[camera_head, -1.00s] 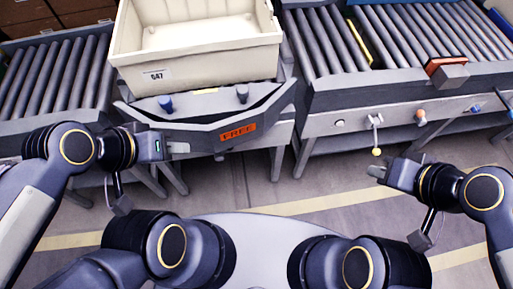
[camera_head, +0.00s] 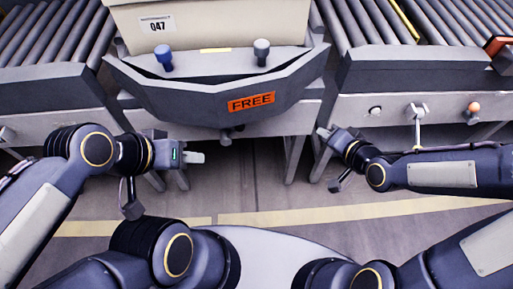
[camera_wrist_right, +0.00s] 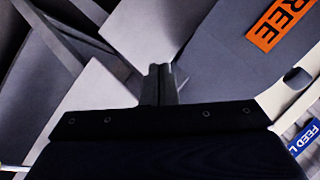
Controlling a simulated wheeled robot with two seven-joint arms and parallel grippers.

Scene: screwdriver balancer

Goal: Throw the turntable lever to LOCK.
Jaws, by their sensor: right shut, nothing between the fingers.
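The turntable (camera_head: 200,100) has a grey angled front with an orange sign reading FREE (camera_head: 251,102). A small dark knob (camera_head: 226,136) sticks out under the front below the sign; I cannot tell whether it is the lever's end. My right gripper (camera_head: 322,132) is right of the knob, apart from it, shut and empty. Its closed fingers show in the right wrist view (camera_wrist_right: 162,78), with part of the FREE sign (camera_wrist_right: 281,20) at the upper right. My left gripper (camera_head: 196,157) is below and left of the knob, touching nothing; its finger gap cannot be made out.
A cream tote (camera_head: 225,25) marked 047 sits on the turntable. A blue peg (camera_head: 164,60) and a dark peg (camera_head: 261,52) stand on its front edge. Roller conveyors flank it. A pale-handled lever (camera_head: 417,122) and an orange knob (camera_head: 473,108) are on the right conveyor.

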